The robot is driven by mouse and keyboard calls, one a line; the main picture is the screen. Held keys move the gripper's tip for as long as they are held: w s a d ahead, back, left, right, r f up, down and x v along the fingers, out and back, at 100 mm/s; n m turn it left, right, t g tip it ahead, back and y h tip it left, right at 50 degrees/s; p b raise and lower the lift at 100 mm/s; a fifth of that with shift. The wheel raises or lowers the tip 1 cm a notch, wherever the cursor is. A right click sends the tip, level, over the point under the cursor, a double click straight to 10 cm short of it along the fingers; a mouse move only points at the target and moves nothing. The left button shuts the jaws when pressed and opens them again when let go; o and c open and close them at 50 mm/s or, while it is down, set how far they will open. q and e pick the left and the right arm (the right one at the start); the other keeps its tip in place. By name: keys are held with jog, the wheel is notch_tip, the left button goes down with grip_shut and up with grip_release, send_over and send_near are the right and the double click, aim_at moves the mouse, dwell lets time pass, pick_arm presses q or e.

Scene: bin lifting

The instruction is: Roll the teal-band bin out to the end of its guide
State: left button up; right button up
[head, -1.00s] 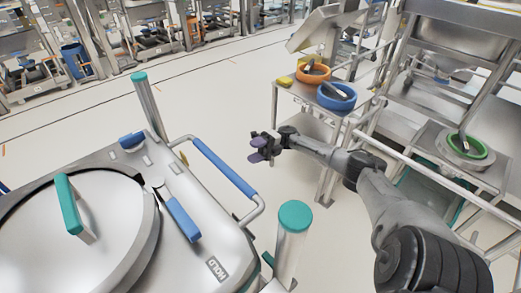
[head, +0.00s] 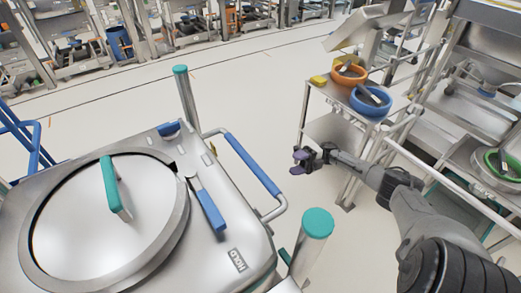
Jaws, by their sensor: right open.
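A large steel bin (head: 235,222) fills the lower left of the head view. Its round lid (head: 85,235) is closed and has a teal handle (head: 112,186). A blue-gripped push bar (head: 252,165) runs along its right side, and a blue-handled lever (head: 208,207) lies on top. Two teal-capped posts stand by it, one behind (head: 187,100) and one at its near right (head: 313,232). No band around the bin's body shows from here. My right gripper (head: 299,162) is open and empty, to the right of the push bar and apart from it. My left gripper is out of view.
A steel cart (head: 345,125) at the right carries an orange bowl (head: 348,74) and a blue bowl (head: 370,101). A rack with a green ring (head: 500,165) stands at the far right. Blue rails (head: 28,140) show at the left edge. The pale floor beyond the bin is clear.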

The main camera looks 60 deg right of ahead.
jog(key=s+a+r+m+t+p, duration=0.1)
jog(key=s+a+r+t+p, duration=0.1)
jog(key=s+a+p, duration=0.25)
jog(key=m+t+h+b, duration=0.1)
jog(key=m+t+h, duration=0.15)
jog(key=h, duration=0.25)
send_near(250, 162)
jog(key=shift+t+y, duration=0.3)
jog(key=shift+t, duration=0.25)
jog(key=w+a, duration=0.1)
jog(key=w, duration=0.1)
jog(key=w+a, duration=0.4)
jog(key=shift+w+f+p, duration=0.3)
jog(key=shift+w, duration=0.1)
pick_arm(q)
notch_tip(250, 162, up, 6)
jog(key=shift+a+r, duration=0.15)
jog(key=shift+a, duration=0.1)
pick_arm(e)
jog(key=shift+w+a+r, duration=0.1)
jog(key=shift+w+a, duration=0.4)
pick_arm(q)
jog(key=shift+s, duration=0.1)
pick_arm(e)
jog(key=shift+c, duration=0.2)
jog(key=c, duration=0.6)
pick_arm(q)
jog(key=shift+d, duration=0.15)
pick_arm(e)
grip_shut()
